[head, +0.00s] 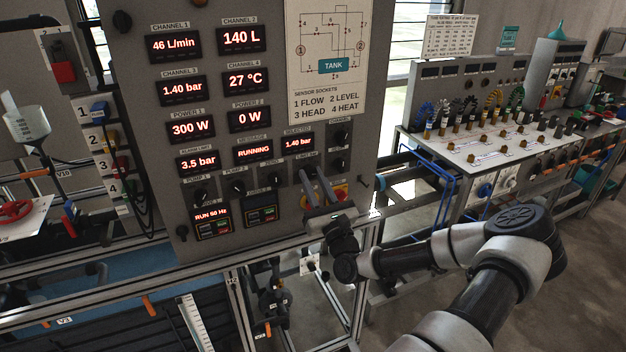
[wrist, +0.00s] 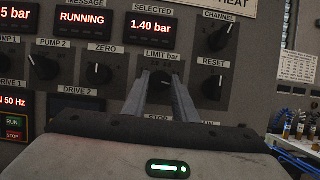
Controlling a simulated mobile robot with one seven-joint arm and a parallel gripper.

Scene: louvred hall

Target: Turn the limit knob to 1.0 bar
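The limit knob (wrist: 161,88) is a dark round knob under the label "LIMIT bar" in the wrist view. Its pointer is hidden or too dark to read. My gripper (wrist: 161,80) points at the panel with one grey finger on each side of this knob. Whether the fingers touch the knob or stand just apart from it I cannot tell. In the head view my gripper (head: 316,184) is at the lower right of the grey panel (head: 262,90), its fingers covering the knob. A limit display (head: 198,163) reads 3.5 bar. The selected display (head: 298,142) reads 1.40 bar.
Close by are the zero knob (wrist: 99,74), the reset knob (wrist: 212,87) and the channel knob (wrist: 220,36). A red and yellow stop button (head: 340,192) sits just below right of my fingers. A bench with coloured cables (head: 470,115) stands at the right.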

